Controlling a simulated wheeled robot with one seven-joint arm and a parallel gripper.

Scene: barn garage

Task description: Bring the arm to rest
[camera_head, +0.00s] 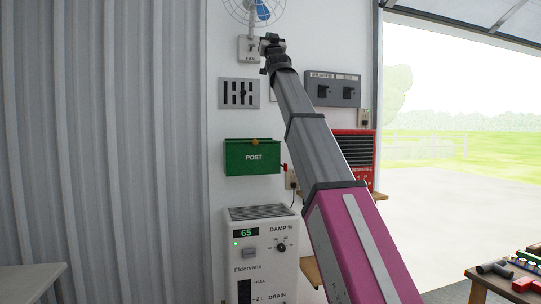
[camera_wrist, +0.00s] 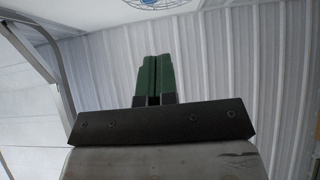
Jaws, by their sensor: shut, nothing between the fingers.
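My gripper (camera_wrist: 153,78) shows in the wrist view with its two green fingers closed together and nothing between them. The wrist view looks up past the fingers to the corrugated ceiling or wall. In the head view my arm is stretched out long, from its magenta link at the lower right up to the dark wrist near the fan switch plate (camera_head: 249,50). The fingertips cannot be made out clearly there. I cannot tell whether the gripper touches the switch plate or the wall.
A fan (camera_head: 254,10) is above the wrist. On the wall are a slotted panel (camera_head: 239,93), a grey switch box (camera_head: 333,89), a green post box (camera_head: 252,157) and a red heater (camera_head: 355,150). A white dehumidifier (camera_head: 263,255) stands below. A tool table (camera_head: 505,287) is at right, beside the open doorway.

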